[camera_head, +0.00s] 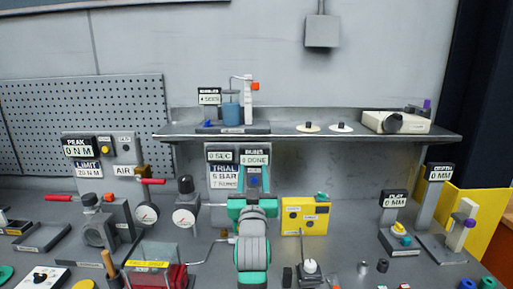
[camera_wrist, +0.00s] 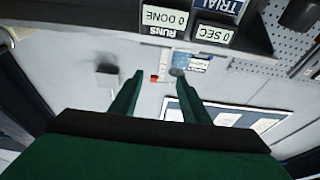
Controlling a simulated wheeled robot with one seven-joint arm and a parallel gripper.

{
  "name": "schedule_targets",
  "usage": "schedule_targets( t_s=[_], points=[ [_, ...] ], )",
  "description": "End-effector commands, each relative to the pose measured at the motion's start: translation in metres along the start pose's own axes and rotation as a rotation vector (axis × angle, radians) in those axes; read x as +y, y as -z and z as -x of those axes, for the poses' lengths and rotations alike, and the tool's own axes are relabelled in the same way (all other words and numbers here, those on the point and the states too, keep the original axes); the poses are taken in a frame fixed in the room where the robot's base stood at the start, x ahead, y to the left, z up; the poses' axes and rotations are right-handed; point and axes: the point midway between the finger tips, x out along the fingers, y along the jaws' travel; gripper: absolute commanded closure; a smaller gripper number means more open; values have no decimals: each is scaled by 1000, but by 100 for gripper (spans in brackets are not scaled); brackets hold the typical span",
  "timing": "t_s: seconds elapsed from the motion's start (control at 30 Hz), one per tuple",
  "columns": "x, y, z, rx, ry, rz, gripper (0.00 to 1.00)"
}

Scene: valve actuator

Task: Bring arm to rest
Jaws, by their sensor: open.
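My arm rises from the bottom centre of the head view, with grey and green links. My gripper (camera_head: 254,176) is at its top end, in front of the trial display panel (camera_head: 222,170). In the wrist view the two green fingers of my gripper (camera_wrist: 158,77) stand apart with nothing between them. The wrist picture is upside down, with the display panel (camera_wrist: 190,22) at its top edge, beyond the fingertips. I cannot tell the exact gap between gripper and panel.
A shelf (camera_head: 380,135) spans the back wall above the arm. A yellow box (camera_head: 305,216) stands just right of it. Gauges, including a round dial (camera_head: 184,217), stand to the left.

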Motion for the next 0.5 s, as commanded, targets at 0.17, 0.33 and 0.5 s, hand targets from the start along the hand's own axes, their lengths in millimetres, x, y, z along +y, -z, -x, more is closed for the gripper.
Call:
schedule_targets(
  t_s=[0.17, 0.33, 0.5],
  points=[
    [7, -80, 51, -56, -8, 3, 58],
    [6, -139, 105, -99, -6, 4, 58],
    [5, -188, 164, -143, -3, 4, 58]
  ],
)
